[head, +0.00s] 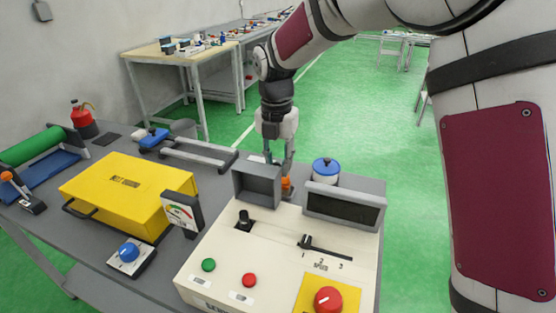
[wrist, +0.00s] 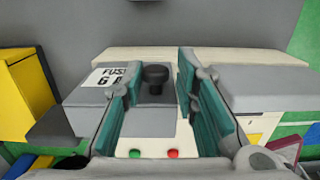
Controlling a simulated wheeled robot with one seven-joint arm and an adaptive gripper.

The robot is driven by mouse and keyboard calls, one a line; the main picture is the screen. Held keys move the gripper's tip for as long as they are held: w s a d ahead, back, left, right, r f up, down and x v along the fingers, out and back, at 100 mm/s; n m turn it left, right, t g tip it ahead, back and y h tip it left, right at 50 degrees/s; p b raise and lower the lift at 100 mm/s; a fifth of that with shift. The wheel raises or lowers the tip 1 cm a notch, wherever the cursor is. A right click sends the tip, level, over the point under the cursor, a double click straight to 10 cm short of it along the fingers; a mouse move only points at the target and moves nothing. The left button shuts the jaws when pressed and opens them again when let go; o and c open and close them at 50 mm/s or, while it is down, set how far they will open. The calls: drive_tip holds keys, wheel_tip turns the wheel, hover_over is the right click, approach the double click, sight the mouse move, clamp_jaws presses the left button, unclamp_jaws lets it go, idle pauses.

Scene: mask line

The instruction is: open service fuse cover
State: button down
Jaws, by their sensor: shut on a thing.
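The service fuse cover (head: 256,187) is a grey box-like part at the back left of the cream control panel (head: 215,250). In the head view it stands tilted up, with a darker recessed face toward the camera. In the wrist view a grey part with a white "FUSE 6 A" label (wrist: 108,77) lies at the left finger. My gripper (head: 287,172) points down behind the cover's right side and is shut on it. Its fingers (wrist: 158,88) stand apart in the wrist view, with a black knob showing between them. The exact contact is hidden.
A dark display box (head: 345,206) stands close to the right of the gripper. A blue-lidded pot (head: 326,171) is behind it. The panel carries a slider (head: 310,242), buttons and a red knob (head: 327,299). A yellow case (head: 130,190) lies left.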

drive_tip(key=shift+s+a+r, duration=0.35)
drive_tip(key=shift+a+r, duration=0.05)
drive_tip(key=shift+a, duration=0.1)
drive_tip(key=shift+s+a+r+p, duration=0.1)
drive_tip(key=shift+s+a+p, duration=0.15)
drive_tip(key=shift+p, duration=0.25)
drive_tip(key=c, duration=1.4)
unclamp_jaws()
drive_tip(key=shift+c, duration=0.2)
drive_tip(key=shift+d, duration=0.2)
wheel_tip(320, 180, up, 12)
drive_tip(key=s, duration=0.1)
drive_tip(key=shift+a, duration=0.2)
